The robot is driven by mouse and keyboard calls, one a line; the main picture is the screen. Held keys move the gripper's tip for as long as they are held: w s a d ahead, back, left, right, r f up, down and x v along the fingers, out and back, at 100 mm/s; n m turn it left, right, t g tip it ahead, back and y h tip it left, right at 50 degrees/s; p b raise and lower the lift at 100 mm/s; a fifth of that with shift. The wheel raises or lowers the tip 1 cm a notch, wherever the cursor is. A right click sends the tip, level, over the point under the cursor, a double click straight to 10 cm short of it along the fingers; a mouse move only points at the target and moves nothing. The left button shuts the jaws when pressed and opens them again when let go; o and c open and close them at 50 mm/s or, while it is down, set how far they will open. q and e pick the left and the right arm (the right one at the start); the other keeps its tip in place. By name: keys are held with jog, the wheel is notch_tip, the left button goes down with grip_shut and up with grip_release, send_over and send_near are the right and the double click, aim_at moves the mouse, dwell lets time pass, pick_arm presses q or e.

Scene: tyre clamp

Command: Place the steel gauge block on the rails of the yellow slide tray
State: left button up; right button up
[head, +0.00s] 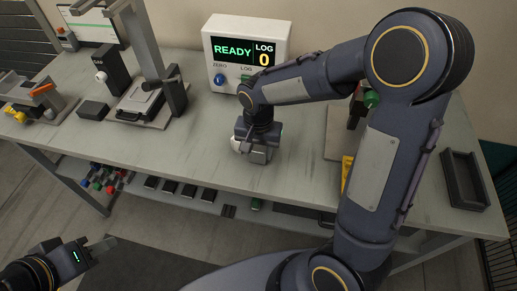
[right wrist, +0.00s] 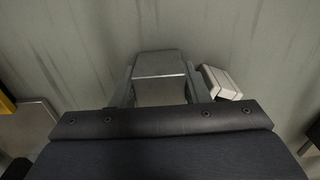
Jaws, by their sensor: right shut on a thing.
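The steel gauge block (right wrist: 160,66) is a grey block between the two fingers of my right gripper (right wrist: 159,82) in the right wrist view. The fingers are shut on its sides. In the head view my right gripper (head: 257,152) is low over the bench, left of centre of its front part, and mostly hides the block. I cannot tell whether the block touches the bench. A yellow part (head: 347,165), perhaps of the slide tray, shows behind my right arm; its rails are hidden. My left gripper (head: 103,247) is off the bench at lower left; its finger gap cannot be made out.
A display box (head: 246,55) reading READY and LOG 0 stands behind. A press-like stand (head: 150,85) is at left. A dark open tray (head: 465,180) is at right. The bench front between is clear.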

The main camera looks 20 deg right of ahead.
jog(key=shift+f+b, duration=0.3)
jog(key=shift+f, duration=0.05)
jog(key=o, duration=0.9)
jog(key=shift+r, duration=0.1)
jog(key=shift+c, duration=0.2)
